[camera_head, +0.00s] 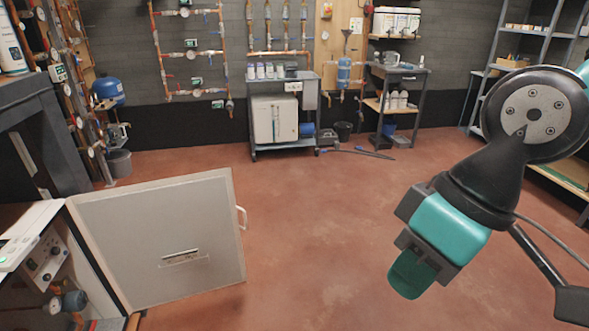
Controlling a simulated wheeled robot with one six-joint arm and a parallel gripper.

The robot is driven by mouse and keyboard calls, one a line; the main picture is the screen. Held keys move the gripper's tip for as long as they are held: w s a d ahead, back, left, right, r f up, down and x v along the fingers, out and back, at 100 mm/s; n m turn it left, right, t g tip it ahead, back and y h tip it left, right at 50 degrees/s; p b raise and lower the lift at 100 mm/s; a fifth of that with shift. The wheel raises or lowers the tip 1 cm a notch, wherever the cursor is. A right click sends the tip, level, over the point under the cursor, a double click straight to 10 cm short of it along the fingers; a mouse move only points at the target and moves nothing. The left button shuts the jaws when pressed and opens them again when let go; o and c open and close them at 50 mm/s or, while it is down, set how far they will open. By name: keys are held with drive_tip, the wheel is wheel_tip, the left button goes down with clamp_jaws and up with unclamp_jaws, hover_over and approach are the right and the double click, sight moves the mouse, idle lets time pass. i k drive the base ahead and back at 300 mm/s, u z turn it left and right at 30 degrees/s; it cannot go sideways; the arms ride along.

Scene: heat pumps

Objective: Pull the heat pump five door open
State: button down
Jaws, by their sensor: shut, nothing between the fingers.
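The heat pump door (160,240) is a flat grey panel at the lower left. It stands swung wide open from the heat pump (40,250), whose inside shows at the left edge. A small white handle (241,217) sits on the door's right edge. A label plate on the door is too small to read. My gripper (408,275) is at the right, pointing down, well apart from the door and its handle. It is shut and holds nothing.
The reddish floor (310,220) between door and gripper is clear. A dark bench (35,110) stands at the left. A cart (283,110) and a small shelf table (395,100) stand at the back wall, with a metal rack (485,90) at the right.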

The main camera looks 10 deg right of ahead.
sight(129, 230)
drive_tip(key=z, duration=0.55)
drive_tip(key=i, duration=1.45)
drive_tip(key=u, duration=1)
drive_tip(key=i, duration=0.8)
drive_tip(key=u, duration=0.9)
